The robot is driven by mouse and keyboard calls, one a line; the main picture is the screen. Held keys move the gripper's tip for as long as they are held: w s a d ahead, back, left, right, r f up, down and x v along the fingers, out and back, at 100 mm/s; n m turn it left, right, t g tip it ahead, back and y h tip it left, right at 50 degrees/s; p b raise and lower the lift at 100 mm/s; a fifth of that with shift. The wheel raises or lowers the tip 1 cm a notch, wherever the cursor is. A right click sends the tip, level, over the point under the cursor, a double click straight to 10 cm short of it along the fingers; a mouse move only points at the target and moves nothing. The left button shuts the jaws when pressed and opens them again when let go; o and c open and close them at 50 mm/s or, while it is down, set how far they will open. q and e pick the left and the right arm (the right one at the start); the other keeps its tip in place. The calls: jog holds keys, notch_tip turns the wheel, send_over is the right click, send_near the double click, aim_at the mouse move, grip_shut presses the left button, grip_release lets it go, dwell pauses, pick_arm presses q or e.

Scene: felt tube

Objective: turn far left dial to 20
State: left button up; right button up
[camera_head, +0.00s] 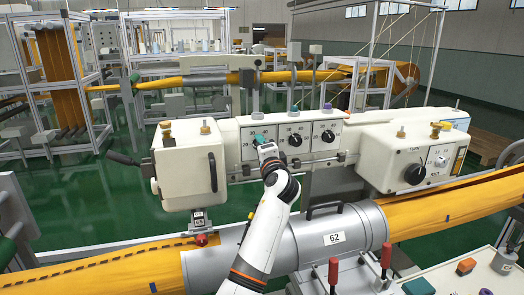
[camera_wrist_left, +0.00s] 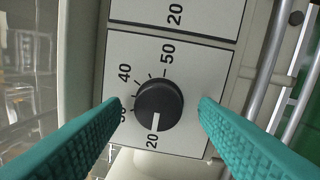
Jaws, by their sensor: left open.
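The far left dial is a round black knob (camera_wrist_left: 159,100) on a white scale plate marked 20 to 50, seen close in the left wrist view. Its white pointer line faces the 20 mark. My left gripper (camera_wrist_left: 161,106) is open, with one teal finger on each side of the knob and visible gaps between fingers and knob. In the head view my left gripper (camera_head: 261,145) is at the left section of the dial panel and hides this dial. The middle dial (camera_head: 295,139) and right dial (camera_head: 328,136) show beside it. My right gripper is not in view.
A white box with brass fittings (camera_head: 187,170) stands left of the panel, and another box with a large black dial (camera_head: 414,174) stands right. A grey cylinder (camera_head: 335,237) labelled 62 surrounds the orange felt tube below. A metal rail runs beneath the panel.

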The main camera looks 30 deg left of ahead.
pick_arm(q)
jog(key=b+v, duration=0.2)
jog(key=v, duration=1)
jog(key=shift+b, duration=0.3)
